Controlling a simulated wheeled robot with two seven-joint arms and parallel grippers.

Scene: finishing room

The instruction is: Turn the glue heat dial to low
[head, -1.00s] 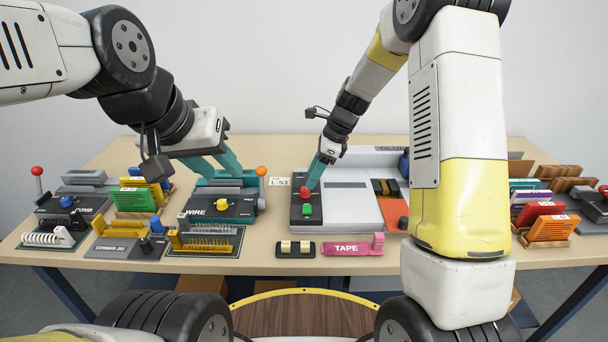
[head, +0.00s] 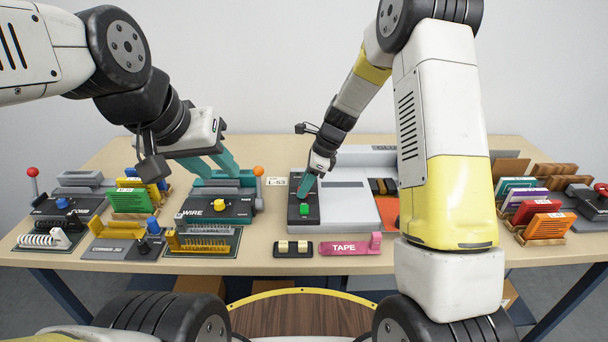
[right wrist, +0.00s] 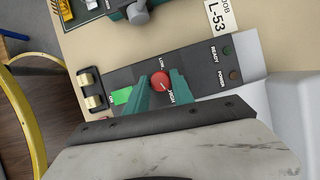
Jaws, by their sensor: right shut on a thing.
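The glue heat dial (right wrist: 159,80) is a round red knob on the dark control strip (right wrist: 195,80) of the grey and white binding machine (head: 350,212). LOW and HIGH labels are printed beside it. A small pale mark on the knob seems to face HIGH. My right gripper (right wrist: 160,88) is shut on the dial, one teal finger on each side. In the head view the fingers of my right gripper (head: 305,188) largely cover the dial. My left gripper (head: 222,164) is open and empty, over the back of the WIRE machine (head: 215,207).
A green switch (right wrist: 122,96) sits beside the dial. READY and POWER lamps (right wrist: 233,76) are on the same strip. A pink TAPE dispenser (head: 350,247) and a small black two-switch box (head: 294,248) stand in front. Racks of coloured covers (head: 540,213) stand at right.

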